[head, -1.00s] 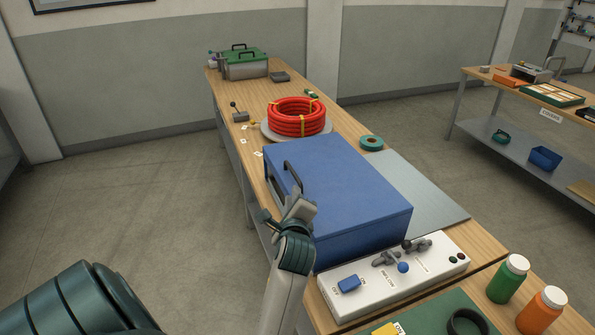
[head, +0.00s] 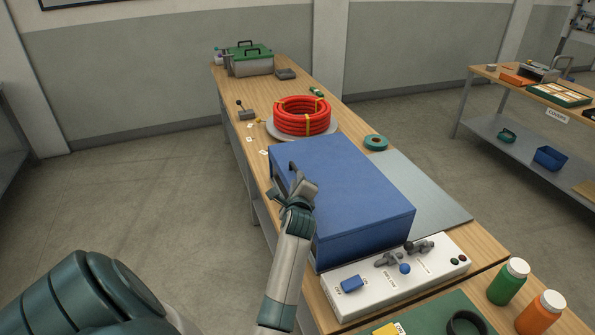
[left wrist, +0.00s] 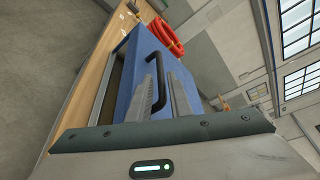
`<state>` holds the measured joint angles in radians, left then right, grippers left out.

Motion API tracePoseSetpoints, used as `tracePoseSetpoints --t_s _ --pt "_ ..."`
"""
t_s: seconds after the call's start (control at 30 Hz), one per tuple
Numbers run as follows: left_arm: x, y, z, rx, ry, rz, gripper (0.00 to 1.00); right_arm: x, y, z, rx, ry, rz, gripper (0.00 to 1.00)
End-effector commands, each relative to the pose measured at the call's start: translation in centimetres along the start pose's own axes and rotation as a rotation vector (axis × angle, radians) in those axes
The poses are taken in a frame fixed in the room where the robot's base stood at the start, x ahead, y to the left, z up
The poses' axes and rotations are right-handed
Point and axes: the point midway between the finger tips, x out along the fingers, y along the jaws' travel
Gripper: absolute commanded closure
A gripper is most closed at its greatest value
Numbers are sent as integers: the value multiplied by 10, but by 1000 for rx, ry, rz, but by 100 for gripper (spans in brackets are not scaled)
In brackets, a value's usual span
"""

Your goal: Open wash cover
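The wash cover is a blue box-shaped lid (head: 350,190) on the near part of the long wooden bench, and it looks down. Its dark bar handle (head: 292,168) is on its left side, partly hidden behind my left gripper (head: 291,184). In the left wrist view, the handle (left wrist: 160,62) stands in front of the blue cover (left wrist: 133,68), between and beyond my two finger tips. The fingers are apart, and the lower part of the handle lies in line with the gap. I cannot tell whether they touch it. My right gripper is out of view.
A white control panel (head: 375,293) with a blue switch and knobs is at the cover's near side. A red conduit coil (head: 302,117) lies behind it, with a teal tape ring (head: 376,142) nearby. Green (head: 507,283) and orange (head: 541,312) bottles stand at front right.

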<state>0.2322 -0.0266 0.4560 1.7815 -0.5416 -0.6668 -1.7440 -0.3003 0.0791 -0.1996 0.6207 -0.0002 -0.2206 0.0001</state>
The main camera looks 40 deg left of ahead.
Motion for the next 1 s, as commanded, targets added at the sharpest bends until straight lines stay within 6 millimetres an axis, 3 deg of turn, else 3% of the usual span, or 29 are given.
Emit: tracePoseSetpoints --t_s 0.2,0.4,0.9,1.0 --pt "33 -1 1 -2 1 2 82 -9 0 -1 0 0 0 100" --pt "54 -1 1 0 0 1 82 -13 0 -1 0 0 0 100" --pt "62 0 0 0 0 0 82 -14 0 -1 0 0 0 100" --pt "62 0 0 0 0 0 100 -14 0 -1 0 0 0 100"
